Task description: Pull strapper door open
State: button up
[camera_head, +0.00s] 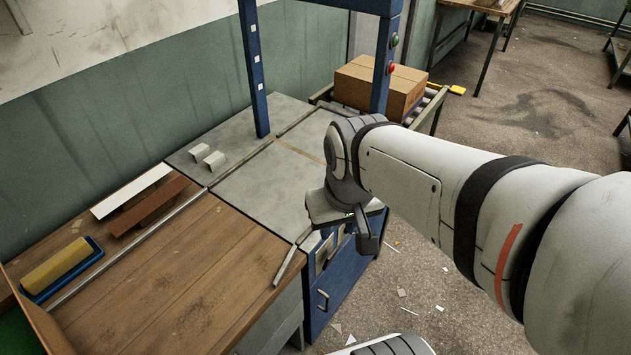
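The strapper is a blue machine with a grey metal top (262,180) and a blue arch over it. Its blue front door (345,283) faces the aisle and looks shut, flush with the body. A small bar handle (323,301) sits low on the left of the front. My gripper (368,236) hangs from the wrist just in front of the upper front, above and right of the handle and apart from it. My wrist hides part of the upper front. One dark finger shows; the other is hidden, so I cannot tell its opening.
A wooden table (175,285) with a yellow block in a blue tray (62,270) adjoins at left. A cardboard box (380,84) sits on a roller conveyor behind. Red and green buttons are on the arch post. The floor (450,265) at right is open, with scattered scraps.

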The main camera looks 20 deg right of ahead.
aim_at(330, 288)
jog(key=u, duration=0.05)
jog(key=k, duration=1)
jog(key=z, duration=0.75)
jog(key=i, duration=0.45)
jog(key=u, duration=0.2)
